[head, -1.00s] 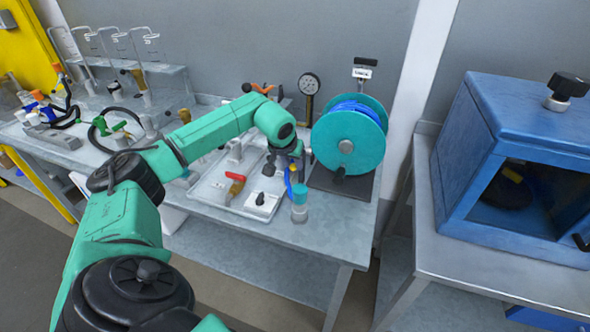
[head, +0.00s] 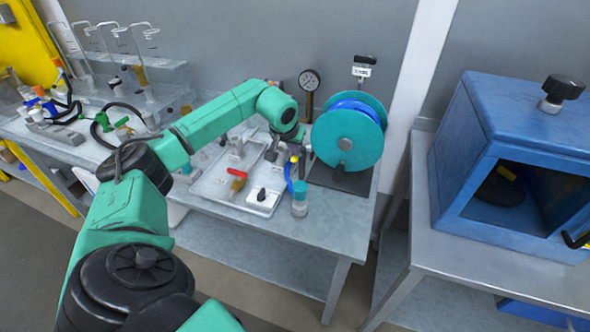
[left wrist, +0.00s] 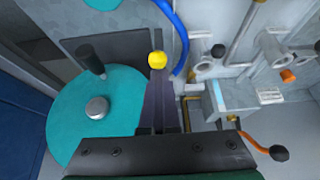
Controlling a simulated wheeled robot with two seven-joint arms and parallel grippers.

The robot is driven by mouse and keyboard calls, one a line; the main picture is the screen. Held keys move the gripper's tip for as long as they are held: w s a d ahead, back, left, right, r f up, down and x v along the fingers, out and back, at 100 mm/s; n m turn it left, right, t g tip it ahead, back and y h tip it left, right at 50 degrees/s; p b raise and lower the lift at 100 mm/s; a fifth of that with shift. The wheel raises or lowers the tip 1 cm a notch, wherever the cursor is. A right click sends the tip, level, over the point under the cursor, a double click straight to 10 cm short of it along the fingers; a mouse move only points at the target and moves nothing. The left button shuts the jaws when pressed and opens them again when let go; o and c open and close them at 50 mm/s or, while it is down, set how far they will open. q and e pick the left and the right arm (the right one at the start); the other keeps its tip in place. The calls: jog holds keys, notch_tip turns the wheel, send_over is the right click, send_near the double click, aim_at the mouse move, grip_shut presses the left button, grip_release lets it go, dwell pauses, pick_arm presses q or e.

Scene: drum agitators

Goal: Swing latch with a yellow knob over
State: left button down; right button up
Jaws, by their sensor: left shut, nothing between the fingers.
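The yellow knob (left wrist: 157,60) is a small round ball in the left wrist view, at the tips of my left gripper (left wrist: 158,76). A curved blue strip (left wrist: 175,38) runs beside it. In the head view the yellow knob (head: 294,159) is a small spot just under my left gripper (head: 297,148), next to the curved blue strip. The left fingers are shut together with nothing between them. The knob looks touching or very close to the tips; I cannot tell which. The latch's arm is mostly hidden. My right gripper is out of view.
A teal reel (head: 345,140) stands close to the right of the gripper, also large in the wrist view (left wrist: 115,115). A clear jar with a teal lid (head: 300,197) stands in front. A tray (head: 212,190) lies left. A blue cabinet (head: 465,130) stands on the right table.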

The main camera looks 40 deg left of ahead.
pick_arm(q)
jog(key=shift+w+a+r+p, duration=0.1)
jog(key=shift+w+r+p, duration=0.25)
jog(key=shift+r+p, duration=0.25)
jog(key=shift+w+r, duration=0.1)
jog(key=shift+w, duration=0.05)
jog(key=shift+w+a+r+p, duration=0.2)
jog(key=shift+w+r+p, duration=0.2)
jog(key=shift+r+p, duration=0.4)
jog(key=shift+f, duration=0.2)
jog(key=c, duration=0.6)
grip_release()
jog(key=shift+c, duration=0.2)
